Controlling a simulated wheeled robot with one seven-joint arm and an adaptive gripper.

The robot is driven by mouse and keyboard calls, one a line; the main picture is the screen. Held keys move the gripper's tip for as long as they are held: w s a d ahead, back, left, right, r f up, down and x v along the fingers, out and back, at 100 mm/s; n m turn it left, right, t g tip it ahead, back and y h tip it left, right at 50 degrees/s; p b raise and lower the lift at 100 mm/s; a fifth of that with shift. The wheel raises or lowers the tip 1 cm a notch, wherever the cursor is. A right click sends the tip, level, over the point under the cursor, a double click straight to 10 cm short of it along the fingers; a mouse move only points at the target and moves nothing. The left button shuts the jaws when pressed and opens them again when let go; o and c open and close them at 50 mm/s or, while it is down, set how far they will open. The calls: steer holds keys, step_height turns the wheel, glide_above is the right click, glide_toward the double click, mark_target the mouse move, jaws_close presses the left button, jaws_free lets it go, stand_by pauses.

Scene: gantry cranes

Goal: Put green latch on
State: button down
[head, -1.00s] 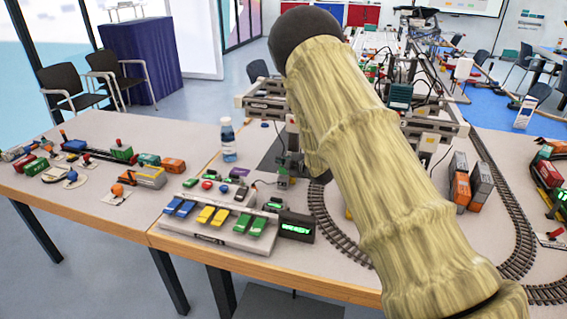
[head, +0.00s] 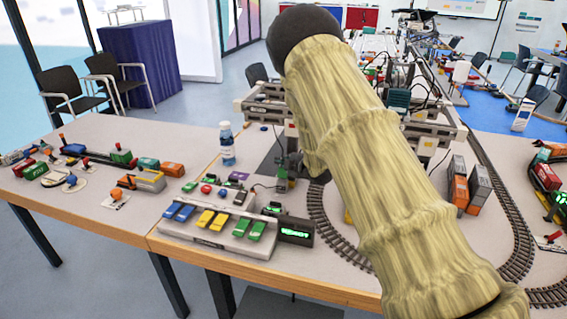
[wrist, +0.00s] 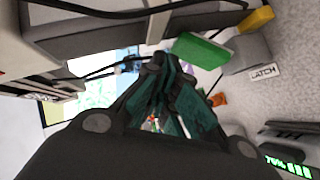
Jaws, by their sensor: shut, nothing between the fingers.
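In the wrist view a green latch lever (wrist: 203,50) juts from a small grey box (wrist: 248,52) beside a white label reading LATCH (wrist: 264,74). My gripper (wrist: 158,62), with dark teal fingers, is shut and empty. In that view its fingertips are left of and just below the green lever, with a small gap in the picture; I cannot tell the depth between them. In the head view my sleeved arm crosses the middle, and I cannot make out the gripper or the latch clearly there.
A control panel (head: 205,238) with blue, yellow and green switches stands at the front table edge beside a lit display (head: 295,233). A bottle (head: 227,145) stands behind it. Curved rail track (head: 330,232) and orange-grey containers (head: 470,186) lie right. Gantry frames (head: 265,103) rise behind.

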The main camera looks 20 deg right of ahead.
steer(key=a+r+b+v, duration=0.1)
steer(key=a+r+v, duration=0.1)
steer(key=v, duration=1)
steer(key=shift+r, duration=0.2)
steer(key=shift+s, duration=0.15)
